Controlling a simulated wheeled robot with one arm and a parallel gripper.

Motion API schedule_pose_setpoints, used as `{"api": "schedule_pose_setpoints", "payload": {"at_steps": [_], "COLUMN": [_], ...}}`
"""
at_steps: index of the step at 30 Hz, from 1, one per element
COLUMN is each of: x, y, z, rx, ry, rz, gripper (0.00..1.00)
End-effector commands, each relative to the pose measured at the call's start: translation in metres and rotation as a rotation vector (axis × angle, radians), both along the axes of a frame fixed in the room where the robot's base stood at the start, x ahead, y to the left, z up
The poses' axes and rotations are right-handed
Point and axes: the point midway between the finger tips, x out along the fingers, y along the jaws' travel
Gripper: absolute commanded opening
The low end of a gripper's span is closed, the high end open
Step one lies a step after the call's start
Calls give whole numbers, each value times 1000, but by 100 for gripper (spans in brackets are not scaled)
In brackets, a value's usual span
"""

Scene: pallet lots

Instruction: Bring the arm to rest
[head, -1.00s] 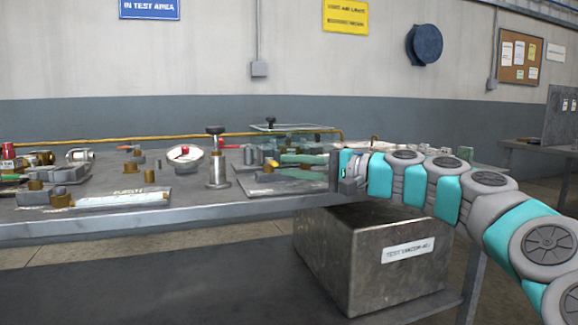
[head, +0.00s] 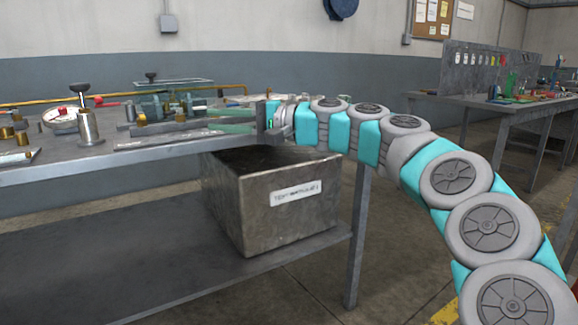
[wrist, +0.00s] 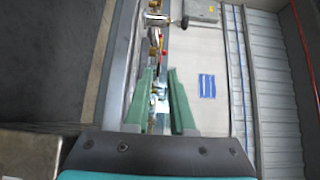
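My arm stretches from the lower right of the head view toward the left, ending over the right end of the workbench (head: 70,165). My gripper (head: 208,119) points left, a little above or at the level of the bench top; whether it touches anything there cannot be told. In the wrist view its two green fingers (wrist: 160,74) stand apart with a gap between them. Nothing is visibly held; bench fittings show through the gap beyond.
A metal box (head: 285,210) with a label stands on the lower shelf (head: 190,270) below my arm. Gauge (head: 65,116) and post (head: 88,128) stand on the bench top. Another bench (head: 480,105) with a tool panel (head: 490,70) is at the right. Floor between is clear.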

Motion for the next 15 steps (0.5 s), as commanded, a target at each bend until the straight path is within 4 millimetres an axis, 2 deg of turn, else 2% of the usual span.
{"api": "schedule_pose_setpoints", "payload": {"at_steps": [8,11,15], "x": [-37,-55,-86], "y": [8,9,11], "z": [-7,-11,-26], "rx": [-100,-152,-250], "ry": [-35,-54,-78], "rz": [49,70,107], "gripper": [22,22,22]}}
